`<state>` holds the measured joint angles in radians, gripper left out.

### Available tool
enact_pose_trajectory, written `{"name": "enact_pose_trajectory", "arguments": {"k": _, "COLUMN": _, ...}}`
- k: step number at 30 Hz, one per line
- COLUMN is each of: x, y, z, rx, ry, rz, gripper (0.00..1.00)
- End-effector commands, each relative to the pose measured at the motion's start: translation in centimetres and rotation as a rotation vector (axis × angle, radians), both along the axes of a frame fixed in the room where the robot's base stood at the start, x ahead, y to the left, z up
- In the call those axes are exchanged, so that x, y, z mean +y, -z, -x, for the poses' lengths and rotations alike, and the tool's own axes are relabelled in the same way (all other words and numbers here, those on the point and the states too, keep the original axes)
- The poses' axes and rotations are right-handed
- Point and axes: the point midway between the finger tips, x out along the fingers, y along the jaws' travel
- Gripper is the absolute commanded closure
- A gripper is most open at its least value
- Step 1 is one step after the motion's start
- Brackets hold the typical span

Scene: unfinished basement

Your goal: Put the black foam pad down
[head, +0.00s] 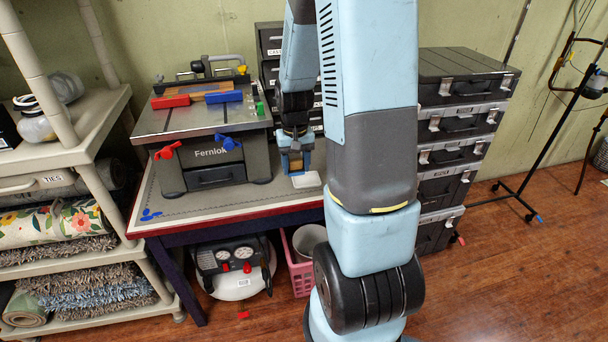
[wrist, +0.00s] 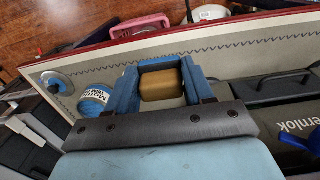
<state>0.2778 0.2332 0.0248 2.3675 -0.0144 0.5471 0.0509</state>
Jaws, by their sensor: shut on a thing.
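My gripper (head: 296,164) is over the right part of the workbench top (head: 235,201), to the right of the grey Fernlok tool station. In the wrist view my gripper (wrist: 163,68) has its blue fingers shut on a tan-brown block (wrist: 163,85). I see no plainly black foam pad; the held piece looks brown, not black. Whether its underside touches the bench or hangs just above it cannot be told.
The Fernlok station (head: 210,153) fills the bench's left and middle. A white piece (head: 306,180) lies by my gripper. In the wrist view a blue labelled roll or can (wrist: 95,99) is close to the left finger. Stacked black cases (head: 462,123) stand right.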

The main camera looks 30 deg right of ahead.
Motion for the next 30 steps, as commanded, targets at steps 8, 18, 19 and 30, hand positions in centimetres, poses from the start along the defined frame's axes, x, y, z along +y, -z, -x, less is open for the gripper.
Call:
{"name": "enact_pose_trajectory", "arguments": {"k": 8, "x": -3.5, "y": 2.5, "z": -3.7, "rx": 0.000, "ry": -0.010, "rz": 0.000, "gripper": 0.81}}
{"name": "enact_pose_trajectory", "arguments": {"k": 18, "x": -6.5, "y": 6.7, "z": -6.5, "rx": 0.001, "ry": -0.013, "rz": 0.000, "gripper": 0.81}}
{"name": "enact_pose_trajectory", "arguments": {"k": 19, "x": -6.7, "y": 7.0, "z": -6.7, "rx": 0.001, "ry": -0.013, "rz": 0.000, "gripper": 0.81}}
{"name": "enact_pose_trajectory", "arguments": {"k": 30, "x": -7.8, "y": 8.8, "z": -7.7, "rx": 0.000, "ry": -0.014, "rz": 0.000, "gripper": 0.81}}
